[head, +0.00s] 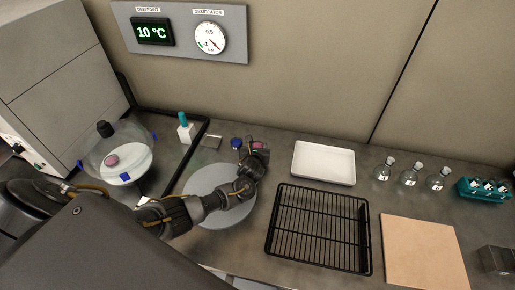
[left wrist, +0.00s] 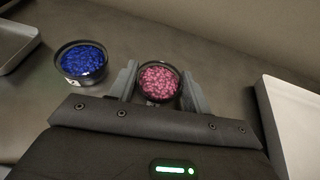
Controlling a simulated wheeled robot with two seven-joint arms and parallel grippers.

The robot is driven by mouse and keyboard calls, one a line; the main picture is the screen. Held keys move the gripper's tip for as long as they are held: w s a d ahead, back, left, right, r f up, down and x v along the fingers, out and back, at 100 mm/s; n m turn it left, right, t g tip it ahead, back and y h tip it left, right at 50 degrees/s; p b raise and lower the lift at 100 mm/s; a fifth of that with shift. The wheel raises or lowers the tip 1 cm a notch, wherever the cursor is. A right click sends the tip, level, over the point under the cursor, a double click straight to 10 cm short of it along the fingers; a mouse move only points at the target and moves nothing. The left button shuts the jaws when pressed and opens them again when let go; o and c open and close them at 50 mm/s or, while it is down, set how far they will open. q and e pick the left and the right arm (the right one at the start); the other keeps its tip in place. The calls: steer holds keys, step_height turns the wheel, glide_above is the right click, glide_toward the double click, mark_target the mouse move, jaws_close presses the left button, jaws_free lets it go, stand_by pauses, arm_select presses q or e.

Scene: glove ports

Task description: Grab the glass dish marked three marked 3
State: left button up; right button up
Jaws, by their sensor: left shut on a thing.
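My left gripper (head: 256,149) reaches over the bench at centre and is shut on a small round glass dish of pink granules (left wrist: 160,80). In the left wrist view the dish sits between the two fingers (left wrist: 159,90). The pink also shows at the fingertips in the head view (head: 260,146). No number is readable on this dish. A second glass dish, with blue granules (left wrist: 82,60), stands just beside it, apart from the fingers. It has a small white label whose mark I cannot read, and shows in the head view too (head: 236,143). My right gripper is out of view.
A white tray (head: 324,162) lies right of the gripper. A black wire rack (head: 319,230), a tan board (head: 424,252) and several small flasks (head: 409,177) are further right. A grey round plate (head: 225,211) lies under my arm. A glass desiccator (head: 128,157) stands left.

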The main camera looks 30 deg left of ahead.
arm_select(q)
steer(key=shift+r, duration=0.45)
step_height(320, 180, up, 2)
steer(key=shift+r, duration=0.25)
steer(key=s+d+r+p, duration=0.7)
steer(key=s+d+r, duration=0.2)
steer(key=s, duration=0.1)
steer(key=shift+s+d+r, duration=0.15)
steer(key=shift+s+r, duration=0.1)
steer(key=shift+r, duration=0.05)
